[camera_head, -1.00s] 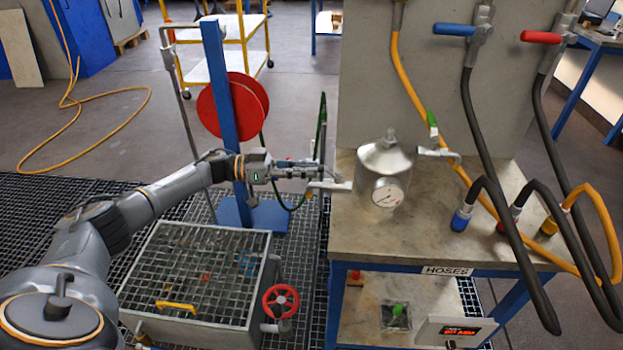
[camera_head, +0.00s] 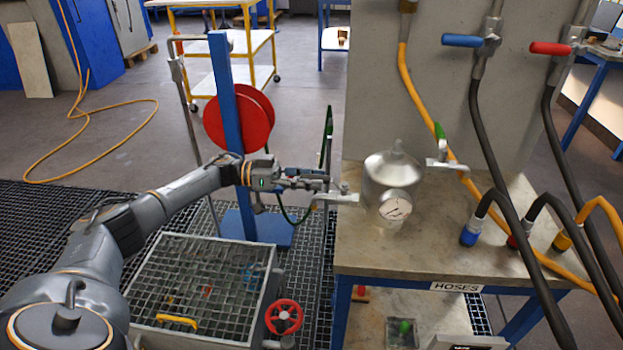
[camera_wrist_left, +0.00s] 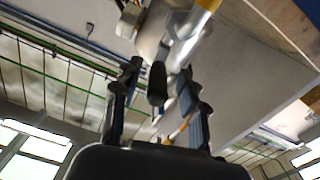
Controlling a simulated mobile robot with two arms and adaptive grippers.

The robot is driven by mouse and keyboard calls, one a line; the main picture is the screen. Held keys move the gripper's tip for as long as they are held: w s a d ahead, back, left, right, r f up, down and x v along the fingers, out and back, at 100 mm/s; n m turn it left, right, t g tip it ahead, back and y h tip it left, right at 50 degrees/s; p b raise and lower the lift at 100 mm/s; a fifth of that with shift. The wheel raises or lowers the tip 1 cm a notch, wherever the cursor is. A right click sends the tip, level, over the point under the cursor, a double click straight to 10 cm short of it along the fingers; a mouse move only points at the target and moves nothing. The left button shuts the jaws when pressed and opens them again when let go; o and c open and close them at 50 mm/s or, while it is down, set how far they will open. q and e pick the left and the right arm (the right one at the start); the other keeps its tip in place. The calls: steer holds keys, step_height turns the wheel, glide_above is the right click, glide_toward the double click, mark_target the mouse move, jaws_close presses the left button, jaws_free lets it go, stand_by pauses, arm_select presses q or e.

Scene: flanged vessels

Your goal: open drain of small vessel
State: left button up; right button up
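A thin dark-green lever (camera_head: 328,122) stands nearly upright by this valve. My left gripper (camera_head: 322,181) is beside the lever, left of the vessel; contact cannot be told. In the wrist view its two fingers (camera_wrist_left: 157,98) are apart, with a dark rounded bar (camera_wrist_left: 157,84) seen between them. My right gripper is not in view.
Another valve with a green handle (camera_head: 438,133) is at the vessel's right. Hoses with blue, red and yellow ends stand on the table (camera_head: 400,255). A blue post (camera_head: 228,120) with a red reel (camera_head: 262,118) stands behind my left arm. A grated box (camera_head: 205,275) is below it.

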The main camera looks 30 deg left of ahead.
arm_select(q)
steer(key=v, duration=1.2)
steer(key=shift+f, duration=0.1)
